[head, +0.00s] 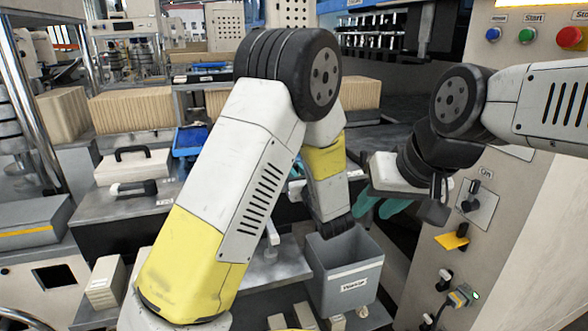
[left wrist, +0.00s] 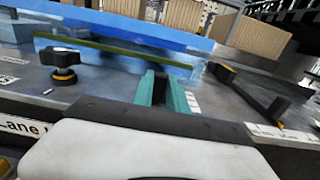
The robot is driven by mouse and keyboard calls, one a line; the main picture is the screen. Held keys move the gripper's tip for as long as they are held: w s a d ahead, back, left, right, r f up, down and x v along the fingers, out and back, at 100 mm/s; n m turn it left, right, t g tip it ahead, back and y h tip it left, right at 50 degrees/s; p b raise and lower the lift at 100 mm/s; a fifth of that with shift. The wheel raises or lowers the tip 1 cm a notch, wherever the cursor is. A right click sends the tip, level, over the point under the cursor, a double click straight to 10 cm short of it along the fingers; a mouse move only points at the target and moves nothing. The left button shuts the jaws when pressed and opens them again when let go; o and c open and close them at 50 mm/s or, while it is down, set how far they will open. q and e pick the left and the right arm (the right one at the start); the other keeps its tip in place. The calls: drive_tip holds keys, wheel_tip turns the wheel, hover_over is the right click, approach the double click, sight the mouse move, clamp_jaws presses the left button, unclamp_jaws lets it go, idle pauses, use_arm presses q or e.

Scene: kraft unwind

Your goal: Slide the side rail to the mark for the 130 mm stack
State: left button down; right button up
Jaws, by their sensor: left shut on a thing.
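In the left wrist view, my left gripper (left wrist: 165,92) has its two teal fingers close together, pointing at a long blue bar (left wrist: 110,28) that I take for the side rail. The fingers are shut on a part of it, but the contact is partly hidden and small. A thin olive-green strip runs along the bar's near lower edge. No size mark can be read for certain. In the head view my left arm hides most of this spot, and the left fingers cannot be made out. My right gripper (head: 380,206) has its teal fingers apart, empty, beside the control cabinet.
A black knob (left wrist: 62,64) on a yellow base stands left of my left fingers, and a black handle (left wrist: 262,100) lies to the right. Brown kraft stacks (head: 130,109) stand behind. A grey bin (head: 345,275) stands below my right gripper, near the control cabinet (head: 480,190).

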use_arm(q)
drive_tip(key=c, duration=1.3)
unclamp_jaws()
drive_tip(key=shift+s, duration=0.15)
